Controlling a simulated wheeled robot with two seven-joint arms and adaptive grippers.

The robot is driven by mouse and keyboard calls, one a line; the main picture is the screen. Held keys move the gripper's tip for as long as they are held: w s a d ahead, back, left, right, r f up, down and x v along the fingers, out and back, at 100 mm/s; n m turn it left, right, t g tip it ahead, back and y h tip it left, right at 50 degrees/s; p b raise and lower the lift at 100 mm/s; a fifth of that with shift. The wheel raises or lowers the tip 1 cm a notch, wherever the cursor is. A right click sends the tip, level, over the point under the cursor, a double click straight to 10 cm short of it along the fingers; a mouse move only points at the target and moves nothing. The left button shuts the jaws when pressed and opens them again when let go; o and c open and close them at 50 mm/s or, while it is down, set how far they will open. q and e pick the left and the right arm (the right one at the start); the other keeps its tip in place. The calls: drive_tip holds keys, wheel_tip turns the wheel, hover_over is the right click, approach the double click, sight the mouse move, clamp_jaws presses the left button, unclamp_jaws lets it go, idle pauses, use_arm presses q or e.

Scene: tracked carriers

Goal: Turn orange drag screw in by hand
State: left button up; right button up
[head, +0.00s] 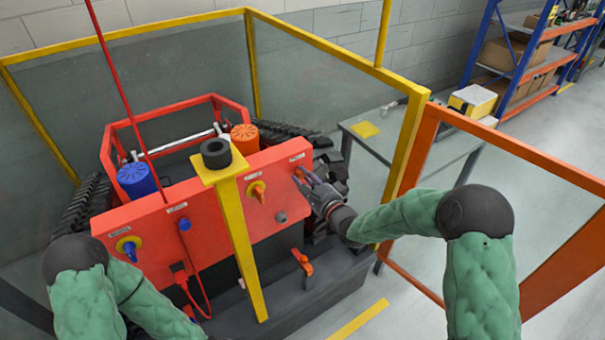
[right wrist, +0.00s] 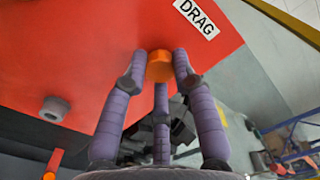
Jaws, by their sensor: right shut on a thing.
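The orange drag screw (right wrist: 160,66) sits on the red panel (right wrist: 75,45) just below a white DRAG label (right wrist: 197,17), in the right wrist view. My right gripper (right wrist: 160,75) has its purple fingers shut around the screw, with one fingertip on each side and a third finger below. In the head view my right gripper (head: 302,175) reaches the right end of the panel, and its fingers largely cover the screw. My left arm shows at the lower left of the head view, but its gripper is out of view.
A yellow post with a black cap (head: 215,152) stands in front of the panel. An orange frame (head: 412,165) and a grey table (head: 385,133) are on the right.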

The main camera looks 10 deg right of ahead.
drive_tip(key=m+p, duration=0.1)
drive_tip(key=m, duration=0.2)
drive_tip(key=shift+m, duration=0.3)
drive_tip(key=shift+f+m+p, duration=0.15)
drive_tip(key=shift+m+p, duration=0.3)
drive_tip(key=shift+m, duration=0.55)
drive_tip(key=m+p, duration=0.1)
drive_tip(key=m, duration=0.2)
drive_tip(key=shift+p, duration=0.4)
drive_tip(key=m+p, duration=0.2)
drive_tip(key=m, duration=0.2)
drive_tip(key=shift+m, duration=0.4)
drive_tip(key=m+p, duration=0.1)
drive_tip(key=p, duration=0.7)
drive_tip(key=shift+r+m+p, duration=0.25)
drive_tip(key=shift+m+p, duration=0.05)
drive_tip(key=shift+m, duration=0.1)
drive_tip(key=shift+f+p, duration=0.15)
drive_tip(key=shift+p, duration=0.3)
drive_tip(key=shift+f, duration=0.1)
